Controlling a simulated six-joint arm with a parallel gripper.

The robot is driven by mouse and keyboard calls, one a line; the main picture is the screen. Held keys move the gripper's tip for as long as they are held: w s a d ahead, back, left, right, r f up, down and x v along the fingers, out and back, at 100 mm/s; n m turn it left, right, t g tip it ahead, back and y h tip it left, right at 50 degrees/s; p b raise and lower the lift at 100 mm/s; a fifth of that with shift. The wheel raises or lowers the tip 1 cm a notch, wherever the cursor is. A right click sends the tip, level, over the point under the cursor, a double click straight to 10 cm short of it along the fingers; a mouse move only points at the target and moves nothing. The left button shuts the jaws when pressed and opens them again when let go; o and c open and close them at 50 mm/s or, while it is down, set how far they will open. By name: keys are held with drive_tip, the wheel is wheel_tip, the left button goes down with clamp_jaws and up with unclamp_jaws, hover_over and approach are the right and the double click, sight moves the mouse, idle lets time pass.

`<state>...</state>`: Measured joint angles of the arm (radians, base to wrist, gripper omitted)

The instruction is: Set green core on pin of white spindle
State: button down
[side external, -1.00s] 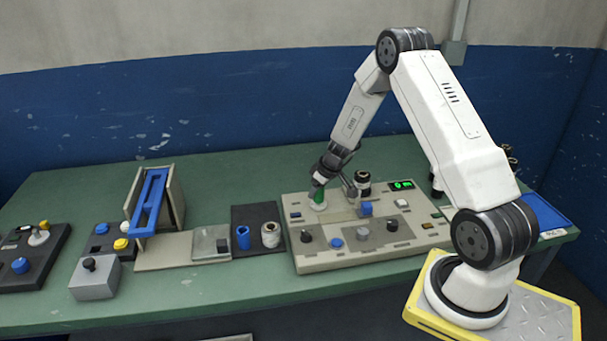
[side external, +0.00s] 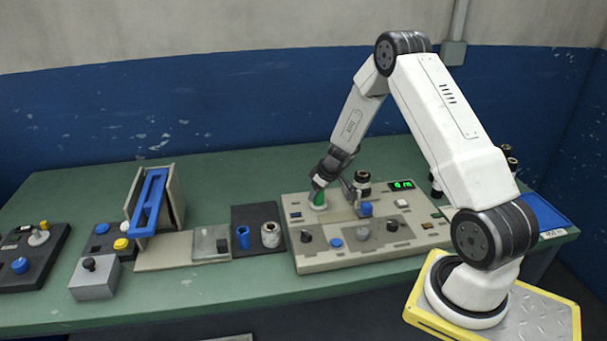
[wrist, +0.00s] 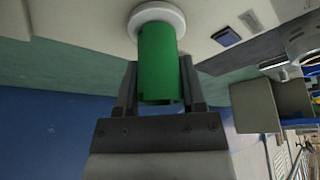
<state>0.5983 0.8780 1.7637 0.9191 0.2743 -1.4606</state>
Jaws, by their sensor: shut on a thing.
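The green core (side external: 319,196) stands upright at the white spindle (side external: 317,206) on the beige panel, at its back left. In the wrist view the green core (wrist: 158,62) meets the white spindle's round flange (wrist: 157,17), with no clear gap between them. My gripper (side external: 318,184) is shut on the core's upper part, and its two fingers (wrist: 158,92) flank the core in the wrist view. The pin is hidden, inside or behind the core.
The beige panel (side external: 350,255) carries several knobs, a blue button and a green display (side external: 402,185). A dark post (side external: 362,180) stands just right of the spindle.

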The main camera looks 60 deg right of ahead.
idle(0.4)
unclamp_jaws()
drive_tip(key=shift+f, duration=0.1)
drive_tip(key=shift+r, duration=4.05)
drive_tip(key=shift+a+r, duration=0.2)
drive_tip(key=shift+a, duration=0.35)
drive_tip(key=s+a+r+g, duration=0.1)
drive_tip(key=s+a+r, duration=0.2)
drive_tip(key=s+a, duration=0.5)
drive_tip(key=s+a+r+g, duration=0.1)
drive_tip(key=s+a+r, duration=0.2)
drive_tip(key=s+a, duration=0.5)
drive_tip(key=a, duration=0.8)
drive_tip(key=shift+a, duration=0.2)
